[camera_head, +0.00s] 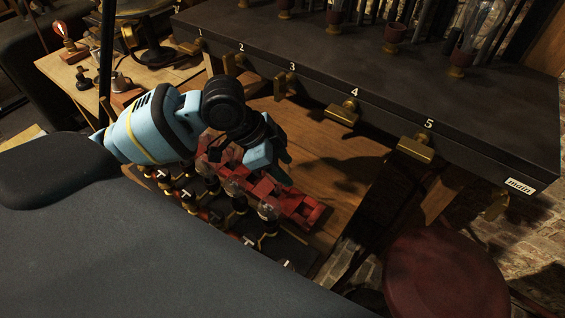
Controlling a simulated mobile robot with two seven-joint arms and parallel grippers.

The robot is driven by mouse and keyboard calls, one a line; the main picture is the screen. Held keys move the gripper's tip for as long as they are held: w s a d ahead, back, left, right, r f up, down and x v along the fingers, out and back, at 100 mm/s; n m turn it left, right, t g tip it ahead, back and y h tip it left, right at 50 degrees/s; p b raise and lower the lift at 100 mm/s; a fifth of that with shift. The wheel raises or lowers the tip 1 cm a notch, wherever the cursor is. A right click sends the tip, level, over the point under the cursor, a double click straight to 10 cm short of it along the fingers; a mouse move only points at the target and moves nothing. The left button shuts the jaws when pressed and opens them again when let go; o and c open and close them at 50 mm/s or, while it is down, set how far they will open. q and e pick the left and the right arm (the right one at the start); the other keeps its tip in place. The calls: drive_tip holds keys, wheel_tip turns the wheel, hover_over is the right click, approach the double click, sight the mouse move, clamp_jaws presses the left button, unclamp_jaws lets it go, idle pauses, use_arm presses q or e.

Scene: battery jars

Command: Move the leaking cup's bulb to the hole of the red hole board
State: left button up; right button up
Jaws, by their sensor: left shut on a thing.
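The red hole board (302,208) lies on the wooden bench, running from behind my left arm toward the lower right. My left gripper (280,172) is over the far side of this board, pointing down. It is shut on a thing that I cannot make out. Several small bulbs stand in dark holders in front of the red board, one bulb (268,212) near its right part. Reddish cups, such as one cup (396,34), stand on the dark shelf above. I cannot tell which cup leaks. My right gripper is not in view.
The dark shelf (330,62) has brass fittings numbered 1 to 5 along its front edge, one fitting (416,148) under the 5. A round dark red seat (445,275) stands at lower right. Bare wood (340,175) lies right of the gripper. A side table (70,85) stands at left.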

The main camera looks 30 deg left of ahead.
use_arm(q)
drive_tip(key=shift+f, duration=1.1)
idle(0.7)
drive_tip(key=o, duration=1.1)
drive_tip(key=shift+o, duration=0.2)
drive_tip(key=v, duration=0.7)
drive_tip(key=shift+r+p, duration=0.35)
drive_tip(key=shift+p, duration=0.1)
drive_tip(key=shift+s+a, duration=0.15)
